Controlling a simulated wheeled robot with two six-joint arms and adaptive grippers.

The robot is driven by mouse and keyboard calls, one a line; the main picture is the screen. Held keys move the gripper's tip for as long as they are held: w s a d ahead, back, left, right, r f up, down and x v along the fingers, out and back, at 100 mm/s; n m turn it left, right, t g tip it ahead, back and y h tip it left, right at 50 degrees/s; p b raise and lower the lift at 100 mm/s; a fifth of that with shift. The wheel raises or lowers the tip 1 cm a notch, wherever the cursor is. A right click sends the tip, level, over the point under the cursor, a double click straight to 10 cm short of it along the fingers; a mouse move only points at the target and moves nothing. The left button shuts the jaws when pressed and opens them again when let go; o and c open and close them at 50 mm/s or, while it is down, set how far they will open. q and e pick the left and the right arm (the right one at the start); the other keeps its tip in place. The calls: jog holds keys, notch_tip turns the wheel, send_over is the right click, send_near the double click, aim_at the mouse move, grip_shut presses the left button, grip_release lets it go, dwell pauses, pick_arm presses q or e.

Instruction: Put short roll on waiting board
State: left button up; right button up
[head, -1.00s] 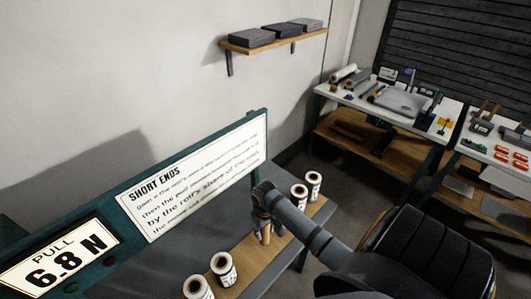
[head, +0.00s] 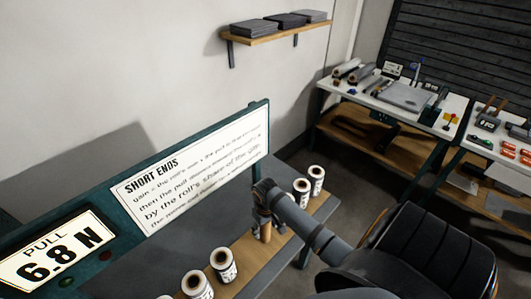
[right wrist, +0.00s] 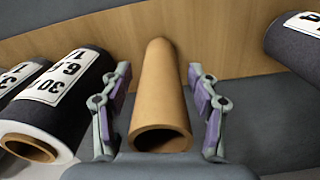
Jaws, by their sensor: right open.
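A bare brown cardboard tube (right wrist: 160,95) stands between the two fingers of my right gripper (right wrist: 160,112) in the right wrist view. The fingers are open, one on each side, with a visible gap to the tube. In the head view the right gripper (head: 263,208) is over the same tube (head: 265,232), at the wooden board (head: 245,272). Labelled rolls stand along this board: two to the right (head: 301,190) and others to the left (head: 222,263). I cannot tell which roll is the short one. My left gripper is not in view.
In the right wrist view a dark labelled roll (right wrist: 62,95) is close to the left finger, and another (right wrist: 300,40) is at the far right. A sign panel (head: 195,180) with a "6.8 N" display stands behind the board. Worktables (head: 400,105) are at the right.

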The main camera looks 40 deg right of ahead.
jog(key=shift+r, duration=0.4)
notch_tip(320, 180, up, 12)
jog(key=shift+f+b, duration=0.25)
jog(key=shift+b, duration=0.55)
